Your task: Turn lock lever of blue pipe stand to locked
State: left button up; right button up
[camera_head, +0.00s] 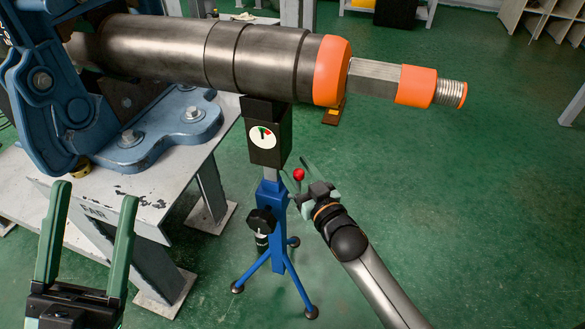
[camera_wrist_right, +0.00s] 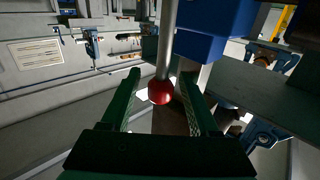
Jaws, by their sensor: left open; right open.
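The blue pipe stand (camera_head: 278,222) stands upright on the floor under the pipe. Its lock lever has a red ball knob (camera_head: 299,174) to the right of the stand's post. The knob also shows in the right wrist view (camera_wrist_right: 161,92), at the end of a grey rod (camera_wrist_right: 167,40). My right gripper (camera_head: 304,177) is open with its fingers at the knob. In the right wrist view its fingers (camera_wrist_right: 158,76) lie on either side of the knob; contact is not clear. My left gripper (camera_head: 97,190) is open and empty at the lower left.
A large steel pipe (camera_head: 170,48) with orange bands lies across the top, above the stand's black head with a round dial (camera_head: 263,137). A blue vise (camera_head: 150,140) sits on a grey table (camera_head: 150,195) at the left. Green floor is open at the right.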

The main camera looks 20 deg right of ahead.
jog(key=shift+w+a, duration=0.2)
jog(key=shift+w, duration=0.6)
grip_shut()
dwell(1.0)
